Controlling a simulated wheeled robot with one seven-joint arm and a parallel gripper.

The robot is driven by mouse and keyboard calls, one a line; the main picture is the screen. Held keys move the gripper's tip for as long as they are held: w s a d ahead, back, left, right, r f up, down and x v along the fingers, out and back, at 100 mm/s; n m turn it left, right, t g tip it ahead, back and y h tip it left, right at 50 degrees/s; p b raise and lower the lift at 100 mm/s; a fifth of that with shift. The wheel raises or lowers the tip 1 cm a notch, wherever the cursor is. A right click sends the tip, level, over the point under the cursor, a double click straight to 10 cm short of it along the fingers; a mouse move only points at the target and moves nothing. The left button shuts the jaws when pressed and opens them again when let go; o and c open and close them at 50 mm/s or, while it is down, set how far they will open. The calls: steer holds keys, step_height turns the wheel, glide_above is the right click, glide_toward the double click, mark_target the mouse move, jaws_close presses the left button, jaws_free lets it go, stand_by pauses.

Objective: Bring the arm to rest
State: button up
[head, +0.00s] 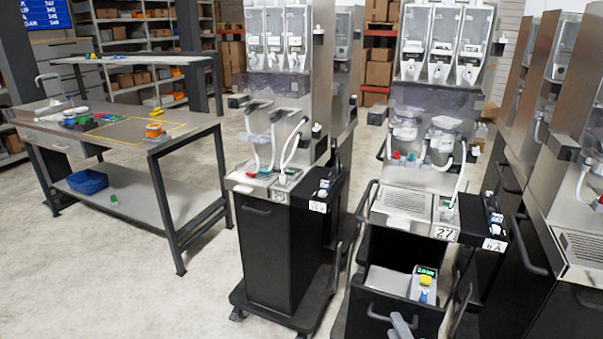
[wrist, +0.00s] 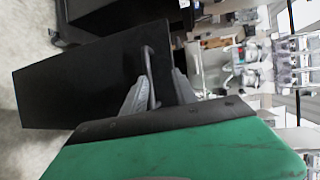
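My gripper (wrist: 160,82) shows in the wrist view with its two grey fingers apart. A dark bar handle (wrist: 150,62) on a black drawer front runs between the fingers; I cannot tell whether either finger touches it. The rest of my arm is out of that view.
The drawer stands pulled out, holding a yellow-and-grey device with a green display (head: 424,284). Another dispenser (head: 275,215) stands to the left, with more machines (head: 585,225) close on the right. A workbench (head: 190,128) is at far left, with open floor (head: 195,290) before it.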

steer(key=s+a+n+g+y+p, duration=0.2)
steer(key=a+n+g+y+p, duration=0.15)
steer(key=a+n+g, duration=0.75)
steer(key=s+d+r+n+h+p, duration=0.1)
steer(key=s+d+r+n+h, duration=0.1)
steer(key=r, duration=0.3)
steer(key=s+d+r+n+g+h+p, duration=0.1)
steer(key=s+d+r+n+h+p, duration=0.1)
steer(key=s+r+n, duration=0.3)
steer(key=shift+d+r, duration=0.4)
steer(key=shift+r, duration=0.3)
